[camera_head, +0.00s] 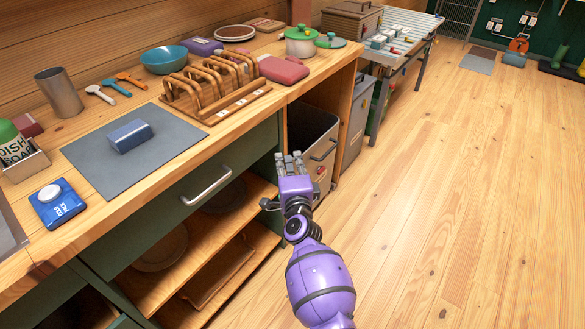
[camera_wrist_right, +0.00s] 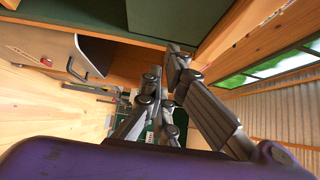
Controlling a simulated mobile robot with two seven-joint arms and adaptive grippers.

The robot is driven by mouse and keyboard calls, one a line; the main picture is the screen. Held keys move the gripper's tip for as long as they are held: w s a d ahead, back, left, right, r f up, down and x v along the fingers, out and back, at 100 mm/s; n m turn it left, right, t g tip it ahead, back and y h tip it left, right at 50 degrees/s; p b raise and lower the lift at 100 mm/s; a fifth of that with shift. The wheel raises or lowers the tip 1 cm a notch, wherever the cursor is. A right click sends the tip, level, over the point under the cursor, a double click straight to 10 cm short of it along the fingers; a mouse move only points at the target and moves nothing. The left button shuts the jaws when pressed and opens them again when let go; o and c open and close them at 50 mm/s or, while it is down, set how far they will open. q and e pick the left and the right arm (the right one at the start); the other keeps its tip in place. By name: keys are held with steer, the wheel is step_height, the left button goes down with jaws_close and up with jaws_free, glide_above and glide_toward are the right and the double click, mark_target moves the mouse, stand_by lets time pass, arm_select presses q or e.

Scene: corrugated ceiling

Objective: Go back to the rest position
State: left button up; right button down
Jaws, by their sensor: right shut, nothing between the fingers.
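My right gripper (camera_head: 290,160) is at the end of my purple arm, which comes up from the bottom of the head view. It is in front of the wooden counter's edge, by the dark green drawer's right end, over the floor side. Its fingers are shut with nothing between them. The right wrist view shows the dark grey fingers (camera_wrist_right: 165,75) close together, with the cabinet side and grey bin behind them. My left gripper is in neither view.
The counter (camera_head: 95,240) holds a grey mat (camera_head: 85,155), a blue block (camera_head: 130,135), a wooden rack (camera_head: 195,100), a blue bowl (camera_head: 163,58) and a green pot (camera_head: 300,45). A grey bin (camera_head: 318,135) stands under the counter. The wooden floor (camera_head: 460,200) on the right is clear.

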steer(key=s, duration=0.4)
steer(key=shift+d, duration=0.35)
